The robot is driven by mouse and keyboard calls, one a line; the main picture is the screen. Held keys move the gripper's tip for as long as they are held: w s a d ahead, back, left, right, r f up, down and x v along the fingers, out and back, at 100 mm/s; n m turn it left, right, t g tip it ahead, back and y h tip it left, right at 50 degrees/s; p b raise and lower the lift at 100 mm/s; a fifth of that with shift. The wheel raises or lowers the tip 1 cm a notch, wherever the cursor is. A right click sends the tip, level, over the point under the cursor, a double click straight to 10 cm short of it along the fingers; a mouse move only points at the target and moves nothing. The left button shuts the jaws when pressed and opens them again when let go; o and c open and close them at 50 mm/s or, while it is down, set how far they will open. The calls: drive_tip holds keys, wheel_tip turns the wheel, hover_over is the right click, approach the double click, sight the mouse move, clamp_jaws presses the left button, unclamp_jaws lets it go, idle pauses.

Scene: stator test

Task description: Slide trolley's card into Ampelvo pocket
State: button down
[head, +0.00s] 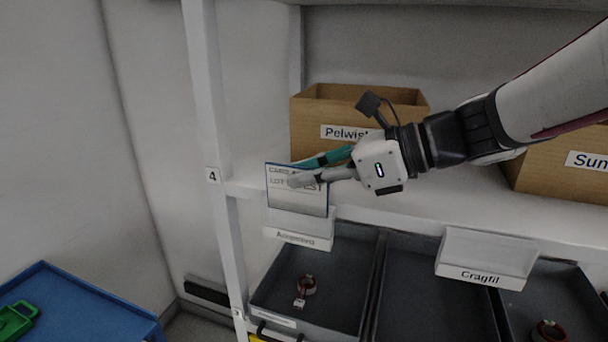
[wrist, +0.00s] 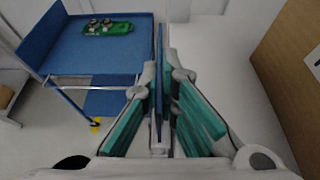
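My gripper (head: 318,170) is shut on a flat card (head: 297,191) with a dark blue edge and printed lines, partly covered by a finger. In the wrist view the card (wrist: 159,75) shows edge-on between the fingers. The card stands about upright at the white Ampelvo pocket (head: 304,228) on the shelf front. Its lower edge meets the pocket's top area; I cannot tell how deep it sits inside. The trolley (head: 80,305) is blue, at the lower left, and it also shows in the wrist view (wrist: 70,58).
A cardboard box marked Pelwis (head: 310,140) stands behind my gripper, another box (head: 565,170) at the right. An empty-looking Cragfil pocket (head: 487,258) hangs to the right. Below are dark trays (head: 340,270) with small parts. A shelf post (head: 212,110) stands left. A green tray (wrist: 108,28) lies on the trolley.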

sight(308, 195)
drive_tip(key=shift+f, duration=0.5)
drive_tip(key=shift+f+b, duration=0.35)
drive_tip(key=shift+b, duration=0.1)
drive_tip(key=shift+f, duration=0.3)
drive_tip(key=shift+s+f, duration=0.1)
drive_tip(key=shift+f, duration=0.2)
drive_tip(key=c, duration=1.7)
unclamp_jaws()
drive_tip(key=shift+f, duration=0.1)
drive_tip(key=v, duration=1.2)
drive_tip(key=shift+r, duration=0.4)
drive_tip(key=shift+a, duration=0.1)
